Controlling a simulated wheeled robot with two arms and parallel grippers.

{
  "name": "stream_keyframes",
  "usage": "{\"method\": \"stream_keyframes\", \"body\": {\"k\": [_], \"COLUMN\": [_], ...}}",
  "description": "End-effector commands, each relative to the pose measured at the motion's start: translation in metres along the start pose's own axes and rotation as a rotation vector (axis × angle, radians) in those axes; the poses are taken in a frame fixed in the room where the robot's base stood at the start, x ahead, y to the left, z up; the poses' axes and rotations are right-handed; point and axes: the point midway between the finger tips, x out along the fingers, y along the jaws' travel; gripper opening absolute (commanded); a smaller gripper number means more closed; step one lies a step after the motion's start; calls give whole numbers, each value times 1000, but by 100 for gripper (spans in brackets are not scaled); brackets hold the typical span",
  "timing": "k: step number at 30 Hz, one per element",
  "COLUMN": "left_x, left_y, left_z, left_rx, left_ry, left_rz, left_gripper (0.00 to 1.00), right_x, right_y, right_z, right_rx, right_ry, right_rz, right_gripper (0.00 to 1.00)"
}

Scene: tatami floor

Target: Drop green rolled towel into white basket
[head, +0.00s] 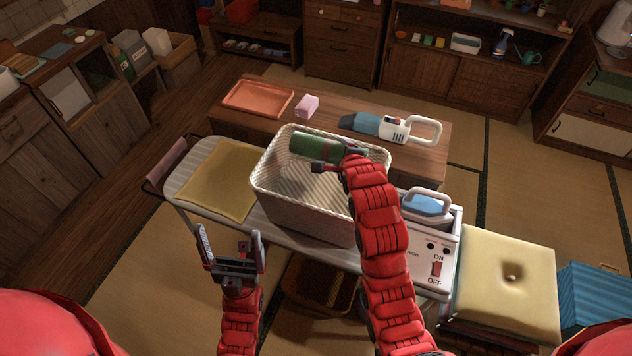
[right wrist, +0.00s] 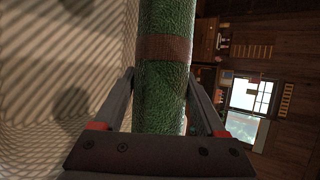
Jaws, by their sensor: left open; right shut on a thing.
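The green rolled towel (head: 313,145) with a brown band is held over the white basket (head: 305,212), near its far inner wall. My right gripper (head: 337,158) is shut on the towel. In the right wrist view the towel (right wrist: 165,60) runs between the two fingers, with the basket's woven wall (right wrist: 60,70) to its left. I cannot tell whether the towel touches the basket. The basket stands on the ironing board and its visible inside looks empty. My left gripper (head: 231,262) is open and empty, in front of the basket at the left.
The ironing board (head: 185,180) carries a yellow cloth (head: 215,180) and, at right, a blue iron (head: 427,205). Behind it a low table (head: 240,120) holds an orange tray (head: 257,98), a pink block (head: 307,105) and a handheld vacuum (head: 390,128). A cushioned stool (head: 500,275) stands at right.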

Motion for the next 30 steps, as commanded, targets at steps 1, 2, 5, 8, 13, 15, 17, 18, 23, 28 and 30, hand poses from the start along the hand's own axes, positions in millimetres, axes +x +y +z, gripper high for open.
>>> {"method": "stream_keyframes", "body": {"k": [1,2,5,8,13,15,17,18,23,28,30], "left_x": [-1,-1,-2,-3,-5,-5,-5,-5,-5,-5,-5], "left_y": [0,0,0,0,0,0,0,0,0,0,0], "left_z": [0,0,0,1,1,1,1,1,1,1,1], "left_rx": [0,0,0,0,0,0,0,0,0,0,0], "left_ry": [0,0,0,0,0,0,0,0,0,0,0], "left_rz": [0,0,0,0,0,0,0,0,0,0,0], "left_gripper": [100,100,100,100,100,100,100,100,100,100,100], "right_x": [2,4,10,17,28,30,30,31,30,30,30], "right_y": [4,6,15,25,39,42,43,43,42,42,42], "right_z": [-1,-2,-4,-7,-12,-13,-13,-13,-12,-12,-12], "right_rx": [-1,-1,-1,-1,0,0,0,0,0,1,1], "right_ry": [1,1,1,0,1,1,0,0,0,0,0], "right_rz": [1,1,2,2,1,1,0,-1,-1,-1,-1], "right_gripper": [13,13,13,13,13,13,13,13,13,100,100]}}
